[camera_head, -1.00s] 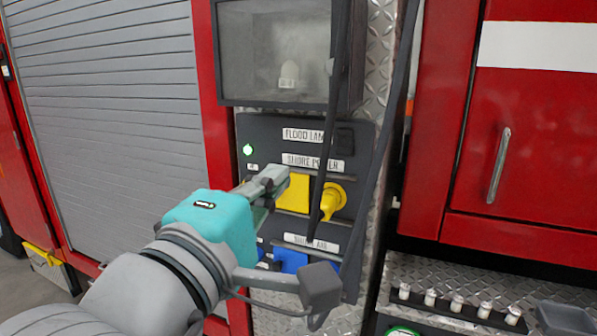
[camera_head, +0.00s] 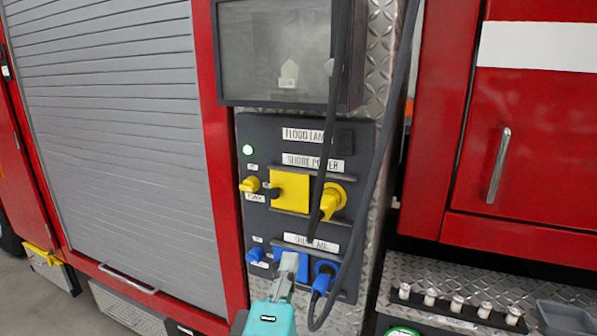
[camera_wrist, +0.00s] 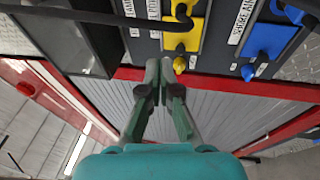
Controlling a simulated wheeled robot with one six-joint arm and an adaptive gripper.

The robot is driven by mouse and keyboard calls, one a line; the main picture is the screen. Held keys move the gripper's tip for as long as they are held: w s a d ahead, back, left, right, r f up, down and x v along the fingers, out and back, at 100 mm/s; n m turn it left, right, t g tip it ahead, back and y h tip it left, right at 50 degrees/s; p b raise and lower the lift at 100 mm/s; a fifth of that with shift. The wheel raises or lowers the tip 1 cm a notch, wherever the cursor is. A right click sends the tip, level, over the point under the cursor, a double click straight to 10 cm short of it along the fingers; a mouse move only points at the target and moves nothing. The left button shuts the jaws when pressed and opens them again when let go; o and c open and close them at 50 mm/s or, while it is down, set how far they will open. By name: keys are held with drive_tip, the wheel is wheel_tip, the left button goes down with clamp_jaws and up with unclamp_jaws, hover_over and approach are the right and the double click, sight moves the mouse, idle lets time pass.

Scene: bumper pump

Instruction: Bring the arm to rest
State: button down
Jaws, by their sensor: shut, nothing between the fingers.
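My gripper (camera_head: 287,276) is low in the head view, in front of the blue lower part of the dark control panel (camera_head: 262,219). Its fingers are shut and empty, and it also shows in the wrist view (camera_wrist: 160,72). The teal gripper body is at the bottom edge, and the rest of my arm is out of the head view. The fingers overlap the blue flap (camera_head: 290,257) in the picture; I cannot tell whether they touch it.
On the panel are a yellow flap (camera_head: 290,190), a yellow plug (camera_head: 332,199), a blue plug (camera_head: 325,274) and small yellow (camera_head: 250,184) and blue (camera_head: 255,254) knobs. Black cables hang in front. A roller shutter (camera_head: 125,130) stands left, a red door (camera_head: 530,130) right.

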drive_tip(key=s+d+f+g+y, duration=0.1)
drive_tip(key=s+d+f+y, duration=0.15)
drive_tip(key=f, duration=0.45)
drive_tip(key=s+d+f+y, duration=0.1)
drive_tip(key=d+f, duration=0.2)
drive_tip(key=f, duration=0.5)
drive_tip(key=s+d+f+g+y, duration=0.1)
drive_tip(key=s+d+f, duration=0.1)
drive_tip(key=f, duration=0.5)
drive_tip(key=s+d+f+m+g+y, duration=0.15)
drive_tip(key=s+d+f+m, duration=0.4)
drive_tip(key=s+f, duration=0.6)
drive_tip(key=s+d+m+h, duration=0.1)
drive_tip(key=s+d+m, duration=0.2)
drive_tip(key=s, duration=0.7)
drive_tip(key=s+d+m+g+h, duration=0.1)
drive_tip(key=s+d+m, duration=0.3)
drive_tip(key=s+m, duration=0.3)
drive_tip(key=s, duration=0.4)
drive_tip(key=shift+s+f+m, duration=0.15)
drive_tip(key=shift+m, duration=0.2)
drive_tip(key=shift+g, duration=0.25)
